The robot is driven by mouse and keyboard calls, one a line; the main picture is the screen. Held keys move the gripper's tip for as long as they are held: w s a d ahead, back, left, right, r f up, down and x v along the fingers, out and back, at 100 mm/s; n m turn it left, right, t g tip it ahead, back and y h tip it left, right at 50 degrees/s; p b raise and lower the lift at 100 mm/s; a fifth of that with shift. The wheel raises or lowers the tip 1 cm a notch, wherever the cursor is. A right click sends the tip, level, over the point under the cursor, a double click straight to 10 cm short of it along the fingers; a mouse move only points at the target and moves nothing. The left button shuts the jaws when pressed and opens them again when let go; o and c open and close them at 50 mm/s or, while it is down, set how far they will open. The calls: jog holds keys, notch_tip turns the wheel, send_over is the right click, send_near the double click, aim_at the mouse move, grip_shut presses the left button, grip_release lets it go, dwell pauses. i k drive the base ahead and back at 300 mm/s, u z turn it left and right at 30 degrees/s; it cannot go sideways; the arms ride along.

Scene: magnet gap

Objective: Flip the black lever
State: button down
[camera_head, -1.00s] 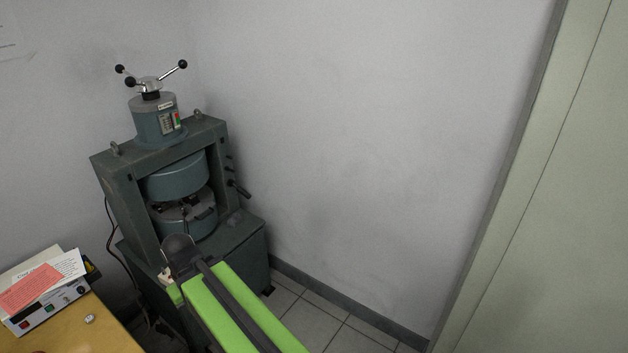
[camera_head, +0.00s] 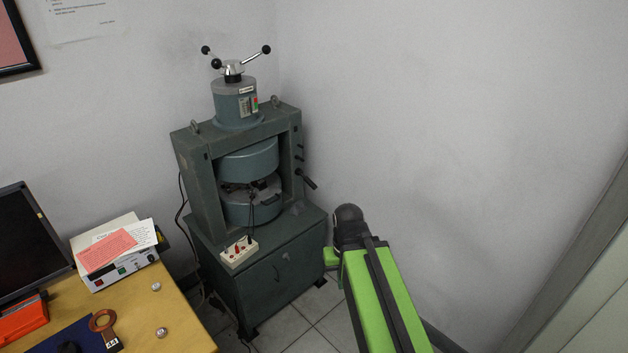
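The black lever (camera_head: 307,179) sticks out from the right side of the grey-green magnet frame (camera_head: 289,148), slanting down to the right. Smaller dark knobs sit above it on the same side. My green and black arm (camera_head: 378,300) reaches up from the bottom right. Its dark rounded joint (camera_head: 349,213) appears right of and below the lever, with a gap between them in the picture. A small green part of my arm shows left of the joint. I cannot make out gripper fingers; they are hidden or out of frame.
The magnet stands on a cabinet (camera_head: 275,275) in the wall corner, with a white terminal box (camera_head: 239,252) on its ledge. A wooden desk (camera_head: 185,335) at lower left holds a power supply (camera_head: 118,262) and a monitor (camera_head: 28,240). Floor shows right of the cabinet.

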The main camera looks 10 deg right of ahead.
aim_at(307, 179)
jog(key=u, duration=0.25)
jog(key=i, duration=1.3)
jog(key=z, duration=0.3)
